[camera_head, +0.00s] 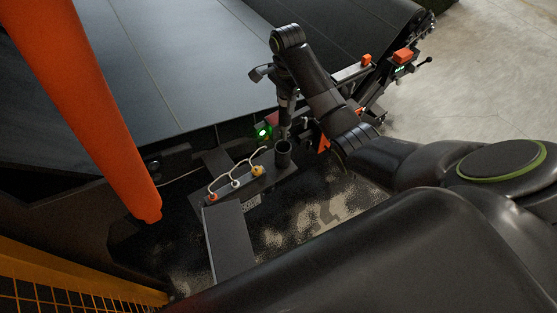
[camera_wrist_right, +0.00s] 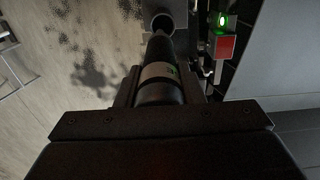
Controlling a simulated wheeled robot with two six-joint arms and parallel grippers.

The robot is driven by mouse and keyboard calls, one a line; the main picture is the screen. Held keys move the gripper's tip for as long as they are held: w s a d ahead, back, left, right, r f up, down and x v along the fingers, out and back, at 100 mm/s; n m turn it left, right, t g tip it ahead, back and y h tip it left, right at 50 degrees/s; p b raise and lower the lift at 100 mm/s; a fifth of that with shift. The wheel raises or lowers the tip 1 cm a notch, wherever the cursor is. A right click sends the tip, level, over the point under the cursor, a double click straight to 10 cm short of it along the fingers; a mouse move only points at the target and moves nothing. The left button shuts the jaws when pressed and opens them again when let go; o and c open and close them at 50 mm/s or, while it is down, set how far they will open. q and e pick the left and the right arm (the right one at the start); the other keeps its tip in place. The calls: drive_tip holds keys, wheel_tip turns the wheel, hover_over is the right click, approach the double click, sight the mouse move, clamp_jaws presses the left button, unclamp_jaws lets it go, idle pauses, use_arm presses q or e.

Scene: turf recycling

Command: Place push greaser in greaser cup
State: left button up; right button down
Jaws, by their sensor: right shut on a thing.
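My right gripper (camera_head: 286,96) is shut on the push greaser (camera_head: 284,118), a dark cylinder pointing down. The greaser cup (camera_head: 283,155) is a small dark open cylinder on the machine-side plate. It also shows in the right wrist view (camera_wrist_right: 162,22), at the greaser's far end. The greaser's tip is at the cup's mouth; I cannot tell whether it is above the rim or just inside. My left gripper is not in view.
An orange post (camera_head: 95,110) stands left, and a wide dark belt (camera_head: 190,65) lies behind. Open floor (camera_head: 480,90) is at the right.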

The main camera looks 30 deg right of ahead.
sight(284, 132)
drive_tip(key=f+b, duration=0.1)
drive_tip(key=f, duration=0.1)
drive_tip(key=f+b, duration=0.2)
drive_tip(key=shift+w, duration=0.2)
drive_tip(key=shift+w+f+b, duration=0.2)
drive_tip(key=shift+f+b, duration=0.15)
drive_tip(key=shift+b, duration=0.05)
drive_tip(key=shift+a+f, duration=0.1)
drive_tip(key=shift+f, duration=0.3)
wheel_tip(284, 132, down, 4)
drive_tip(key=shift+s+f+p, duration=0.1)
drive_tip(key=shift+s+p, duration=0.05)
drive_tip(key=shift+p, duration=0.35)
drive_tip(key=shift+f, duration=2.45)
drive_tip(key=c, duration=1)
unclamp_jaws()
drive_tip(key=shift+f, duration=0.15)
drive_tip(key=shift+o, duration=0.2)
